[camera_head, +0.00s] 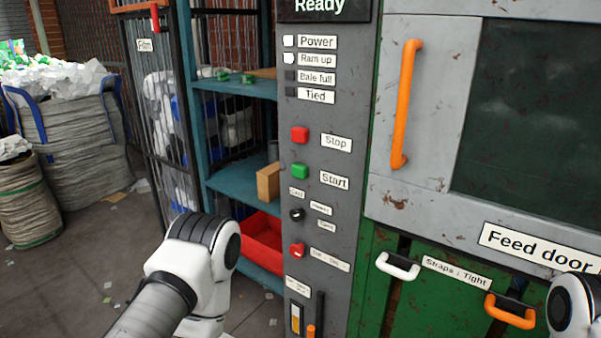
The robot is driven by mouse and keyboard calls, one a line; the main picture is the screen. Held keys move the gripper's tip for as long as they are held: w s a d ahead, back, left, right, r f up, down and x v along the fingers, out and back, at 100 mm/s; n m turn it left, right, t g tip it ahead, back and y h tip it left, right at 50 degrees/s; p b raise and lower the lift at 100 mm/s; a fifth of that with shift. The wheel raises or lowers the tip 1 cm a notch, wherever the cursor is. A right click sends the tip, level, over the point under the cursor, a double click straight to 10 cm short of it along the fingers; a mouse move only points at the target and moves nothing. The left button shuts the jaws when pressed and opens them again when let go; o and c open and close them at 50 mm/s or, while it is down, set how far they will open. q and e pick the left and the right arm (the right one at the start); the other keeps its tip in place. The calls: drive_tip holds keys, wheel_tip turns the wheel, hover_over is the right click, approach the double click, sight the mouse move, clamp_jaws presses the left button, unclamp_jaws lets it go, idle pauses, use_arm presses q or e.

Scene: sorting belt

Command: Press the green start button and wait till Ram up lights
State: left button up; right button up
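The green start button (300,171) is on the grey control panel (334,215), left of the Start label and below the red stop button (299,134). The Ram up lamp (289,58) near the panel top shows white, like the Power lamp (289,41) above it. The Bale full and Tied lamps are dark. The panel's screen (322,8) reads Ready. A white link of my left arm shows at lower left and part of my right arm at the lower right edge. Neither gripper is in view.
Right of the panel is the feed door (420,110) with an orange handle (406,104). Below it are a white handle (398,266) and an orange handle (510,311). Teal shelves (240,180) with a red bin (262,242) stand left of the panel. Full sacks (75,135) stand far left.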

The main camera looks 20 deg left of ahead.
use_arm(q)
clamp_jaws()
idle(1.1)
